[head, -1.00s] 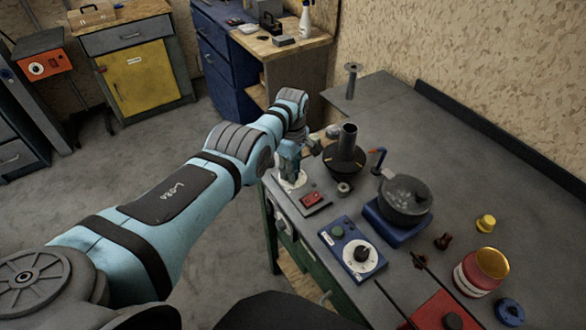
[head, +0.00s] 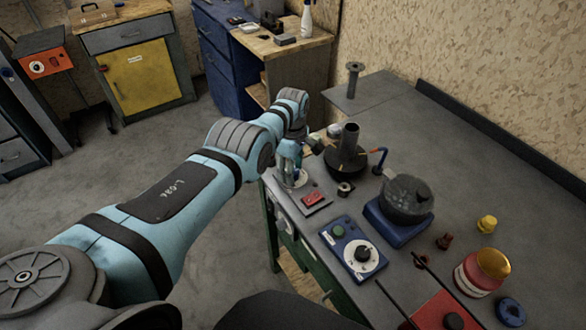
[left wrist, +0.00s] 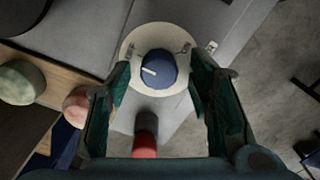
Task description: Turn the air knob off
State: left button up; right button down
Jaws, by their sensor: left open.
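The air knob is a round blue knob (left wrist: 157,70) with a white mark pointing left, set on a pale round dial plate (left wrist: 128,52) in the left wrist view. My left gripper (left wrist: 160,80) is open, its teal-padded fingers on either side of the knob with a gap showing on both sides. In the head view my left gripper (head: 289,168) is over the pale plate (head: 301,181) at the bench's near left edge, and the knob is mostly hidden behind it. My right gripper is in neither view.
A red switch box (head: 315,198) sits close to the dial. A dark burner-like stand (head: 346,155), a pot (head: 407,200) and a blue box with a white dial (head: 353,250) stand nearby. Bare bench top (head: 450,150) lies behind.

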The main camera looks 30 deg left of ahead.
pick_arm(q)
jog(key=shift+w+r, duration=0.1)
jog(key=shift+r, duration=0.2)
notch_tip(320, 180, up, 11)
jog(key=shift+r, duration=0.2)
